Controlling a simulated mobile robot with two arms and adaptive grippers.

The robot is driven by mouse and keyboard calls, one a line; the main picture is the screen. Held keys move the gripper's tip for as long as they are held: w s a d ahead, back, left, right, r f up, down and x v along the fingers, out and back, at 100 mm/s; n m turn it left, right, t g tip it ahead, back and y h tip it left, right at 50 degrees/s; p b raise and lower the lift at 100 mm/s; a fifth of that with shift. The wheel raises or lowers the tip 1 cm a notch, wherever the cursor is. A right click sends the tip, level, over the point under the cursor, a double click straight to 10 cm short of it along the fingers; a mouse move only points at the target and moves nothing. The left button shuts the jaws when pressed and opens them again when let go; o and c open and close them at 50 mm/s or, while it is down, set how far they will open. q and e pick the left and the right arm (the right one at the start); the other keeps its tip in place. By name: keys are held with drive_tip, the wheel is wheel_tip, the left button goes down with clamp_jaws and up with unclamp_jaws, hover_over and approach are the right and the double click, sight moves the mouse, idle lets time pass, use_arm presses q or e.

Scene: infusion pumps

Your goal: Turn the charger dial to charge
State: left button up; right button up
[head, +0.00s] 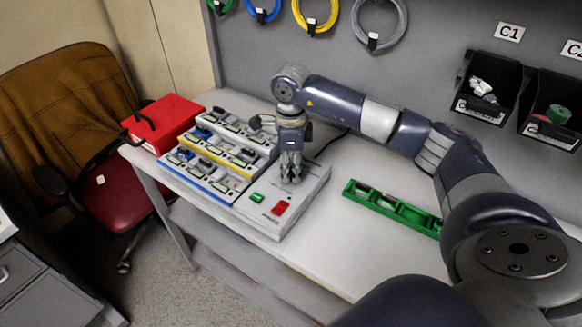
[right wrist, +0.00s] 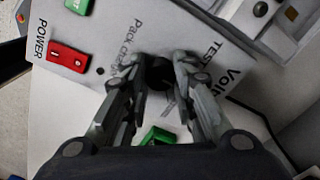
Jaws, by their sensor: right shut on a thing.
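The charger (head: 310,190) is a light grey box on the table, with a green button (head: 257,197) and a red power switch (head: 280,207) on its top. My right gripper (head: 290,176) points down onto the panel and hides the dial in the head view. In the right wrist view, the fingers (right wrist: 160,78) are shut on the black dial (right wrist: 158,72), one on each side. The red switch (right wrist: 68,57) lies left of them, beside the word POWER. The word TEST is readable right of the dial; other lettering is partly covered. I cannot read the dial's setting.
Racks of battery packs (head: 215,150) stand left of the charger. A red case (head: 162,122) is at the table's far left. A green tray (head: 392,208) lies to the right, with bare tabletop around it. Black bins (head: 488,90) hang on the back panel.

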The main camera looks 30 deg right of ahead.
sight(291, 171)
drive_tip(key=o, duration=1.1)
drive_tip(key=shift+r, duration=0.15)
wheel_tip(291, 171, up, 12)
drive_tip(key=shift+f, duration=0.1)
